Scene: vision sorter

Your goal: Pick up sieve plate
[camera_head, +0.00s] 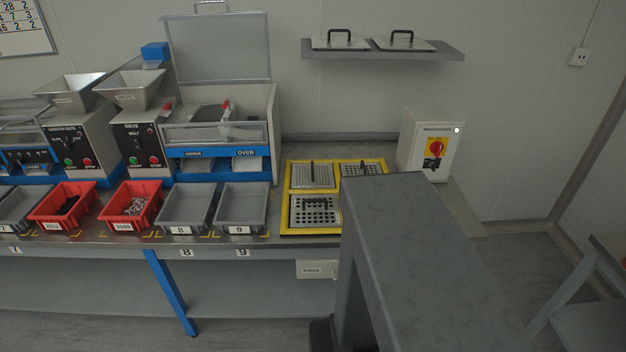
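Several metal sieve plates sit in a yellow-framed rack (284,205) on the bench, right of the sorting machines. The back left plate (298,177) has fine slots and an upright handle. The back right plate (350,169) is partly hidden. The front left plate (299,217) has round holes and a dark handle. The front right part of the rack is hidden behind a large grey block-shaped form in the foreground. Two flat plates with black handles, a left one (322,43) and a right one (385,44), lie on the wall shelf. My gripper is not visible.
A sieve machine (215,134) stands left of the rack. Grey bins (240,215) and red bins (130,222) line the bench's front. A white switch box (444,150) with a red knob stands right of the rack. A table (600,260) shows at the right edge.

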